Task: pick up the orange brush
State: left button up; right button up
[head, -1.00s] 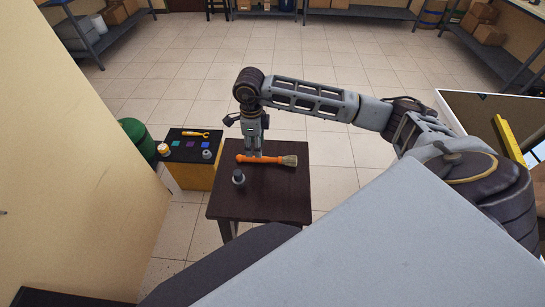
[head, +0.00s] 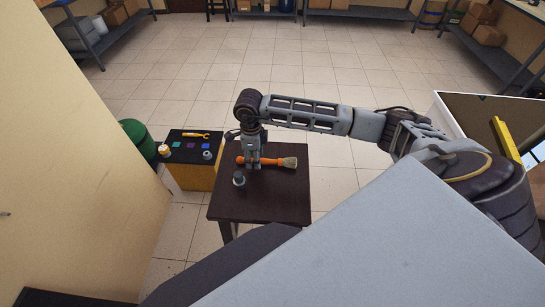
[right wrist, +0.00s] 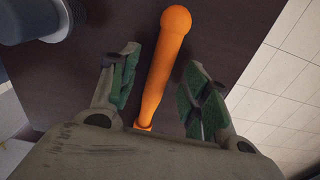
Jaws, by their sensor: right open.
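The orange brush (head: 273,162) lies on the small dark table (head: 262,200), its bristle end to the right in the head view. My right gripper (head: 254,164) is over the brush handle, pointing down. In the right wrist view the orange handle (right wrist: 165,70) runs between the two green-padded fingers of the open gripper (right wrist: 160,88), with a gap on each side. The bristles are hidden in that view. My left gripper is not in view.
A dark grey bottle-like object (head: 239,180) stands on the table near the brush's left end. A side stand (head: 185,150) holds a yellow wrench (head: 196,135) and small coloured squares. A tan wall (head: 70,150) is at left. Open floor lies beyond the table.

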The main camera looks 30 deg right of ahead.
jog(key=shift+f, duration=0.65)
jog(key=shift+c, duration=0.3)
grip_shut()
